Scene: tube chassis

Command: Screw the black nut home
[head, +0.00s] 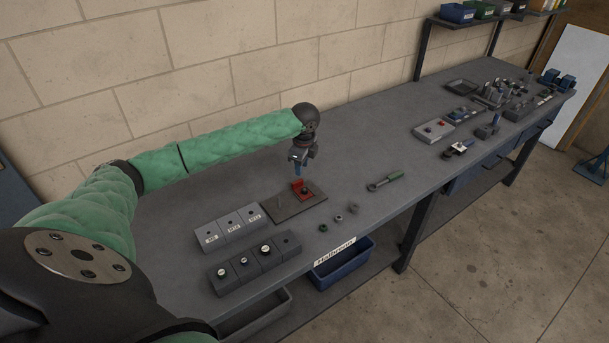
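A red bracket (297,186) stands on a flat brown plate (284,210) near the front middle of the bench. A small dark round piece (305,191) sits at the bracket's foot; it may be the black nut, but it is too small to be sure. A thin upright pin stands on the plate's left part. My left gripper (297,169) points down just above and behind the bracket, its blue fingers seen nearly edge-on. I cannot tell whether they are apart or hold anything. My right gripper is not in view.
Two grey blocks (229,228) (255,264) stand at front left. A blue bin (343,266) hangs below the front edge.

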